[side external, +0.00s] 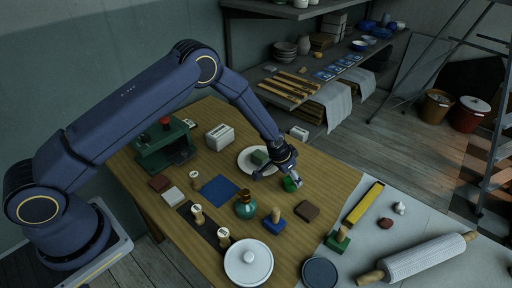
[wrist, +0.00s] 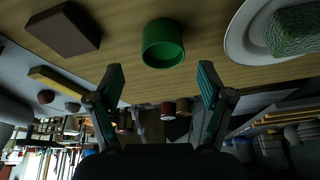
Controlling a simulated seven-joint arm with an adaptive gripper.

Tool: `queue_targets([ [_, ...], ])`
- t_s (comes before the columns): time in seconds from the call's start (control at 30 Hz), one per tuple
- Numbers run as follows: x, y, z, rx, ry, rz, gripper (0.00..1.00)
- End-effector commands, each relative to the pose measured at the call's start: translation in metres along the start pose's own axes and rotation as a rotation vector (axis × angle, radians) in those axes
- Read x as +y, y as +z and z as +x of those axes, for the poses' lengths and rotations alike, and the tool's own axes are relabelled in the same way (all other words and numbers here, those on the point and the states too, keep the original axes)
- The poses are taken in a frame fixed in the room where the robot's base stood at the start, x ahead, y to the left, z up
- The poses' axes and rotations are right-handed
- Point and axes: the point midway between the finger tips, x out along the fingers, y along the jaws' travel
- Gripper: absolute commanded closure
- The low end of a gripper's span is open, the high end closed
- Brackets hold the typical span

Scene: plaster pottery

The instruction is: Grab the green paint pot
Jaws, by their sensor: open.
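The green paint pot (side external: 291,184) is a short round cup on the wooden table, right beside my gripper (side external: 278,178). In the wrist view the green paint pot (wrist: 162,45) stands centred between and beyond the fingertips of my gripper (wrist: 161,74). The fingers are spread wide apart with nothing between them. In the side view the fingers partly cover the pot, and I cannot tell there whether they touch it.
A white plate (side external: 243,163) with a green textured block (side external: 260,157) is close beside the pot. A brown block (side external: 307,210), a wooden-handled blue stamp (side external: 274,225) and a teal vase (side external: 246,207) stand nearer the camera. A yellow bar (side external: 364,204) lies to the right.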

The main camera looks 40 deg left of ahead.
Motion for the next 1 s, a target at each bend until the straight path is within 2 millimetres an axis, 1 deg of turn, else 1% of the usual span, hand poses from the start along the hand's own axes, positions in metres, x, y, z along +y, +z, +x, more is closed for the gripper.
queue_targets([
  [0.2, -0.004, 0.005, 0.033, -0.002, 0.000, -0.001, 0.21],
  [0.3, -0.004, 0.004, 0.045, -0.001, 0.000, 0.000, 0.21],
  [0.4, -0.004, 0.004, 0.050, -0.001, 0.000, 0.000, 0.21],
  [0.6, -0.004, 0.004, 0.050, -0.001, 0.000, 0.000, 0.21],
  [1.0, -0.004, 0.004, 0.050, -0.001, 0.000, 0.000, 0.62],
])
